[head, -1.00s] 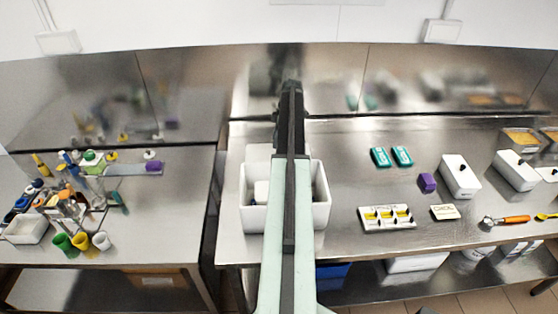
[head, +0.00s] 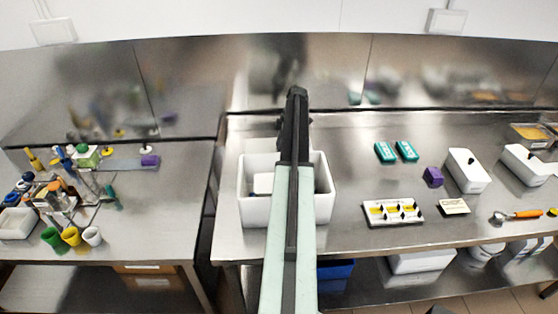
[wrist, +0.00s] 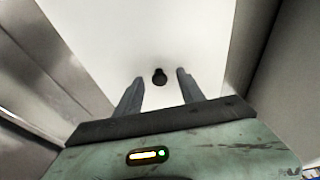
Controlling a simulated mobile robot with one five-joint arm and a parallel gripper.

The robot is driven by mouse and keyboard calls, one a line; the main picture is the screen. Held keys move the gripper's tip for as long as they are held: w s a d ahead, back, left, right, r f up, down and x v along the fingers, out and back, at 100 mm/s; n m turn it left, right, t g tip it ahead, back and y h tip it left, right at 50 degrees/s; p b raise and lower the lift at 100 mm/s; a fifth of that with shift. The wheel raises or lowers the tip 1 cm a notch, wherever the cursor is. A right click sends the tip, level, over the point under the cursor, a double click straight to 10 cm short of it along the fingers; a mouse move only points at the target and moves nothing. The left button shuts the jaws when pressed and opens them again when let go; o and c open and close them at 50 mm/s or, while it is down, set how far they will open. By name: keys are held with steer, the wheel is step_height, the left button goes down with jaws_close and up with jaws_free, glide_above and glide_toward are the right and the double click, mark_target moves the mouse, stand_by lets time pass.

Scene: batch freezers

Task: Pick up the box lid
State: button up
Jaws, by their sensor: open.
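The box lid (wrist: 150,35) is a broad white panel in the wrist view, with a small black knob (wrist: 159,77). My gripper (wrist: 160,82) is open, and the knob shows between its two fingertips with gaps on both sides. I cannot tell whether the fingers are at the knob's depth. In the head view my arm runs away from me over an open white box (head: 258,208) on the right-hand bench, hiding part of the box and the lid's knob. My fingers are hidden in that view.
The steel bench (head: 350,150) also holds teal packs (head: 386,152), a purple block (head: 433,177), a tray of yellow items (head: 393,212) and lidded white boxes (head: 468,170). A steel splashback (head: 330,75) stands behind. The left bench (head: 150,200) is cluttered with coloured cups and tools.

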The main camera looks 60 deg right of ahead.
steer(key=shift+f, duration=0.1)
jaws_close()
step_height(320, 180, up, 10)
steer(key=p, duration=1)
steer(key=shift+r+p, duration=0.2)
steer(key=shift+p, duration=0.2)
